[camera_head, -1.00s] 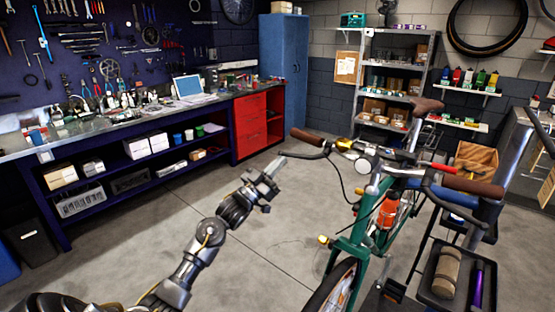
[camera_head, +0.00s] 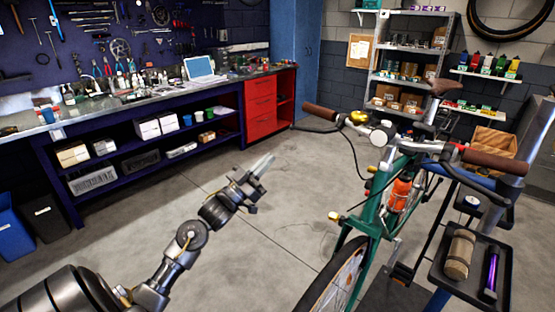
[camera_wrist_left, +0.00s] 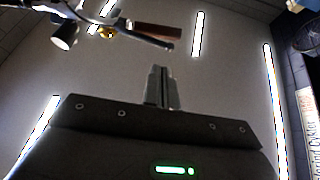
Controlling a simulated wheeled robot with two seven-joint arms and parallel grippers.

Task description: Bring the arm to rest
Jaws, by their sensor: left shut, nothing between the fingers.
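My left arm reaches in from the lower left in the head view. My left gripper (camera_head: 263,164) is shut and empty, in the air over the bare floor, left of the green bicycle (camera_head: 372,215). In the left wrist view its fingers (camera_wrist_left: 161,80) are together and point toward the ceiling lights. The handlebar's brown grip (camera_wrist_left: 158,30) shows beyond them, apart from the fingers. My right gripper is not in view.
The bicycle's brown left grip (camera_head: 319,111) stands up and right of my gripper. A tool tray (camera_head: 494,287) holds a tan roll (camera_head: 459,254) and a purple cylinder (camera_head: 491,270). A workbench (camera_head: 140,106) and a red cabinet (camera_head: 262,102) line the back. Open floor lies between.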

